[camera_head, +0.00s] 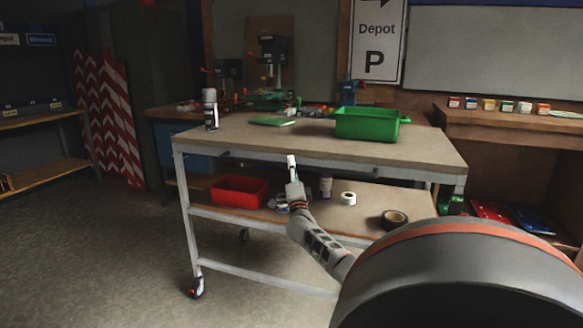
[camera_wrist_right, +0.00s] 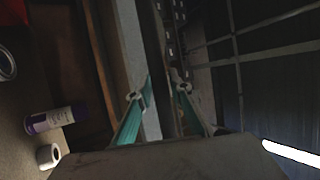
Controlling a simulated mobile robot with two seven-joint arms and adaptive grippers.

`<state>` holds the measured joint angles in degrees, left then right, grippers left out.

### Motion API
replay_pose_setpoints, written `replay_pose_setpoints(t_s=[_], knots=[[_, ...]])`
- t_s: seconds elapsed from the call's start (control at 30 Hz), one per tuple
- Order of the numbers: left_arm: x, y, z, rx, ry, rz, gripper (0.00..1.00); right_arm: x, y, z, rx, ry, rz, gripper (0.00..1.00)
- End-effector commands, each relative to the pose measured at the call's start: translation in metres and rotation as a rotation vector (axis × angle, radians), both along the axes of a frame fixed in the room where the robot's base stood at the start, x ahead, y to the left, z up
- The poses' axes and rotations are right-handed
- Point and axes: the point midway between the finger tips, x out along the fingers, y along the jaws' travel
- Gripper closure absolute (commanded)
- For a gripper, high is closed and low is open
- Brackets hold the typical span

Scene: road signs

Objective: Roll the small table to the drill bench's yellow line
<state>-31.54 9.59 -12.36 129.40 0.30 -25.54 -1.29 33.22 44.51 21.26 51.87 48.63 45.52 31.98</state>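The small table (camera_head: 400,153) stands before me on castors, with a worn top, pale metal legs and a lower shelf (camera_head: 320,222). My right gripper (camera_head: 292,168) is at its near long side, just below the top's front edge. In the right wrist view its two green-padded fingers (camera_wrist_right: 159,92) are apart, with a pale grey bar (camera_wrist_right: 130,50) showing between or behind them. I cannot tell whether they touch it. The drill bench (camera_head: 165,112), with drill presses (camera_head: 274,52), is behind the table. I see no yellow line. My left gripper is not in view.
The table carries a green crate (camera_head: 366,124) and a spray can (camera_head: 210,110). A red bin (camera_head: 239,192) and tape rolls (camera_head: 394,218) lie on its lower shelf. Striped boards (camera_head: 108,120) lean at the left. Open floor (camera_head: 90,255) lies left of the table.

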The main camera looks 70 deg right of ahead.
Motion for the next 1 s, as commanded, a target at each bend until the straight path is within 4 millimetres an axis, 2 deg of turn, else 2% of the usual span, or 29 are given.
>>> replay_pose_setpoints(t_s=[0.47,0.67,1.0], knots=[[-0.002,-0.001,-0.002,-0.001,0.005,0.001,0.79,-0.001,0.006,-0.005,0.001,0.0,0.003,0.68],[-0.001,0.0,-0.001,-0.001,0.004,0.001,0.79,-0.015,0.027,-0.02,0.002,-0.001,0.003,0.68],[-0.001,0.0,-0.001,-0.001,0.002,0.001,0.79,-0.044,0.075,-0.053,0.001,0.001,0.001,0.68]])
